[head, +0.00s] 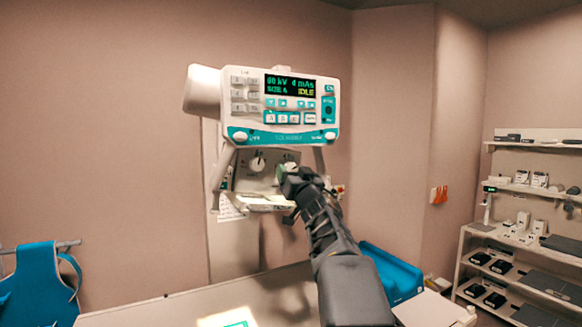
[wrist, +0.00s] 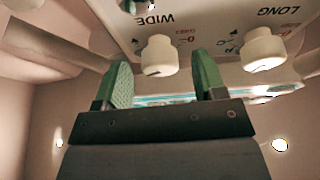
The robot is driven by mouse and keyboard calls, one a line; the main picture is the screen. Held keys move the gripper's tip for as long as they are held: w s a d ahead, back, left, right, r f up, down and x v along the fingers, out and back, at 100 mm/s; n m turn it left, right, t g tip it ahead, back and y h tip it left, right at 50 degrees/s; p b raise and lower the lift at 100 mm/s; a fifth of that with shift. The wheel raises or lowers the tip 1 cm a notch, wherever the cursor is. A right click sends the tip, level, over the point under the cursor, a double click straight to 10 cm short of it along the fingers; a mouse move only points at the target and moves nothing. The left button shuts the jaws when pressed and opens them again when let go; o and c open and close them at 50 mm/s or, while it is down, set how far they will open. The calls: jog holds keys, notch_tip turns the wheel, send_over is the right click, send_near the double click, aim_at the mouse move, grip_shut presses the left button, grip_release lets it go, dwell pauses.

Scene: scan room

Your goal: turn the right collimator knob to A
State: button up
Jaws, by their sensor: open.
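The collimator panel (head: 270,182) hangs under the console, with a white left knob (head: 257,163) and a white right knob (head: 291,164). My gripper (head: 284,172) is at the right knob and partly covers it. The wrist view shows the panel upside down. There the right knob (wrist: 158,56), beside the word WIDE, lies between my green fingertips (wrist: 160,70) in the picture, with gaps on both sides. The left knob (wrist: 264,50), by the word LONG, is outside the fingers to the right. My gripper is open. The letter the right knob points to is not readable.
The console (head: 282,108) with a lit screen is just above the panel. Slanted handle bars (head: 221,168) flank the panel. A table (head: 200,305) and a blue bin (head: 392,273) are below. Shelves (head: 520,230) with small devices stand at the right.

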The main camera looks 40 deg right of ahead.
jog(key=shift+w+d+r, duration=0.15)
jog(key=shift+w+r, duration=0.15)
jog(key=shift+w, duration=0.35)
jog(key=shift+c, duration=0.5)
jog(key=c, duration=0.8)
